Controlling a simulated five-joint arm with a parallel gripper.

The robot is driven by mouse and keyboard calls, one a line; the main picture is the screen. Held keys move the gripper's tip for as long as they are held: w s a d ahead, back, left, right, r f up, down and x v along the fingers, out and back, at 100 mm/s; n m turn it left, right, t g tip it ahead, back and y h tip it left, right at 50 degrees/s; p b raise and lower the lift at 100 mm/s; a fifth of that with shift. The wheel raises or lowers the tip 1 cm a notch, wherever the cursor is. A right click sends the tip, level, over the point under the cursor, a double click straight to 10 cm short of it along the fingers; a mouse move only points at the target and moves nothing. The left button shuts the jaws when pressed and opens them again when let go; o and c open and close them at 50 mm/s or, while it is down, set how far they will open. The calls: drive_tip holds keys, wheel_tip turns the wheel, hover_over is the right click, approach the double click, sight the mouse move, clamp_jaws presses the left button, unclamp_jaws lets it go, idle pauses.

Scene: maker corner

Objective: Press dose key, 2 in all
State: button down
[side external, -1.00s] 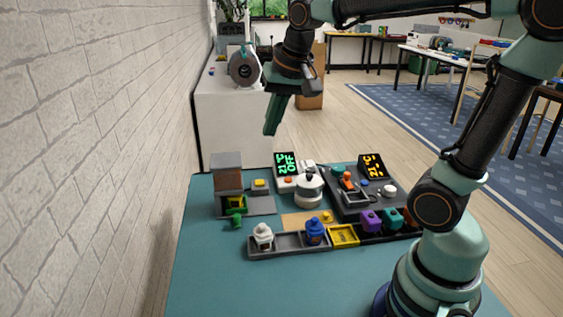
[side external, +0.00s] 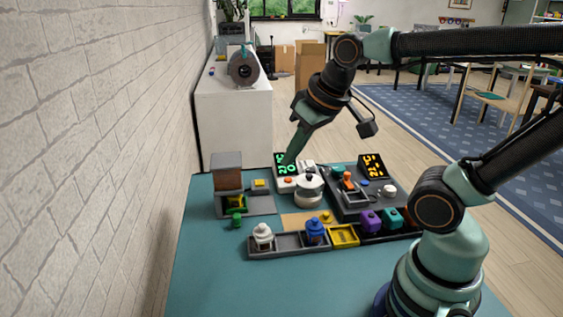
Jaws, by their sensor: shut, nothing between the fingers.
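A dispenser with a brown hopper (side external: 227,172) stands at the left of the teal table. A yellow key (side external: 260,184) sits on its grey base, and I take this to be the dose key. A green cup-like piece (side external: 236,217) stands in front of the dispenser. My gripper (side external: 289,161) is shut and empty, pointing down and left. Its tips overlap the green-lit display (side external: 282,171) in this view, to the right of and above the yellow key. I cannot tell whether the tips touch anything.
A white lidded pot (side external: 308,190) stands on the heater, which has an orange button (side external: 288,180). A second station with an amber display (side external: 372,166) is at the right. A tray (side external: 287,242) of several coloured jars runs along the front. The front table is clear.

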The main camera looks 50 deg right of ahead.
drive_tip(key=w+d+r+m+g, duration=0.1)
drive_tip(key=w+d+r+m, duration=0.25)
drive_tip(key=w+m, duration=0.35)
drive_tip(key=m+g, duration=0.4)
drive_tip(key=m, duration=1.5)
hover_over(260, 182)
wheel_tip(260, 182, down, 12)
drive_tip(key=shift+r, duration=0.15)
drive_tip(key=shift+w, duration=0.1)
wheel_tip(260, 182, down, 14)
